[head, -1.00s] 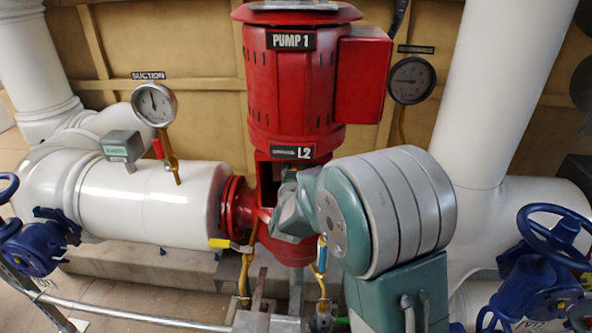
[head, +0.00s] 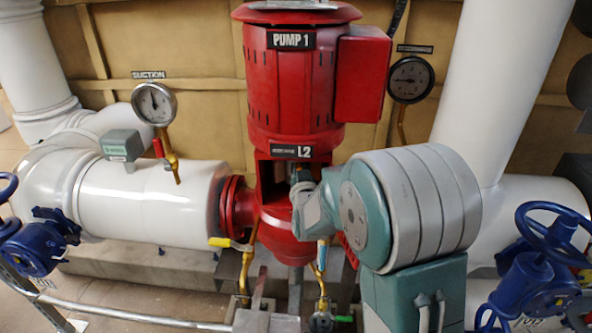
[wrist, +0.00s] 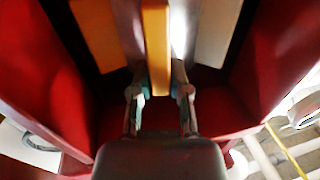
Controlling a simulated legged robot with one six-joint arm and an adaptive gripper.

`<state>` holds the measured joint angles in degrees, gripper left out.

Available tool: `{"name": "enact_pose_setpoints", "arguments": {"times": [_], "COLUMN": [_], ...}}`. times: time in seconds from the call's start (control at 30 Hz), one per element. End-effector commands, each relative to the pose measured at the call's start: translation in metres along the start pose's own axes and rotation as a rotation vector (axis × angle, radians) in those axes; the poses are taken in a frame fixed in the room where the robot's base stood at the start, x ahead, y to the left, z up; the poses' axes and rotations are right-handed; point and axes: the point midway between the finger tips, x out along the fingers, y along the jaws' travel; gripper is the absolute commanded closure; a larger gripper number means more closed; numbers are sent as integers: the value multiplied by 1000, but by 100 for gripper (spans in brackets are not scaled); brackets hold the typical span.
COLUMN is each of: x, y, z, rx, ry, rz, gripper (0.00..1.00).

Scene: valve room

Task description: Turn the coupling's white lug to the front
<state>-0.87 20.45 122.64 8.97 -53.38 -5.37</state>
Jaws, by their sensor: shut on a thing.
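The coupling (wrist: 126,22) shows in the wrist view as a grey, shiny upright cylinder inside the red pump frame. An orange lug (wrist: 156,45) stands out from it towards me. My gripper (wrist: 160,88) is shut on this orange lug, one finger on each side of it. I cannot make out a white lug; the bright strip right of the orange lug looks like glare on the metal. In the head view my gripper (head: 300,182) reaches into the opening of the red pump (head: 290,90), below the L2 label, and my arm hides most of the coupling.
Red frame walls (wrist: 272,60) stand close on both sides of my gripper. A yellow-handled valve (head: 232,243) sits low in front of the pump. Blue handwheels stand at the far left and right (head: 553,225). A white suction pipe (head: 150,200) runs left.

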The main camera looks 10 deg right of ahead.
Motion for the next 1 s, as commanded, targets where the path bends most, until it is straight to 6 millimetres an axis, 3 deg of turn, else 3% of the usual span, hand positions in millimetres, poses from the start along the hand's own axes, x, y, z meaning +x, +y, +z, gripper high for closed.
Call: {"name": "enact_pose_setpoints", "arguments": {"times": [0.53, 0.57, 0.63, 1.0], "x": [1, 1, 1, 0], "y": [3, 3, 3, 3], "z": [-4, -4, -4, -2], "rx": [1, 1, 1, 0], "ry": [9, 9, 9, 3], "rz": [-60, -60, -60, -58], "gripper": [100, 73, 43, 43]}}
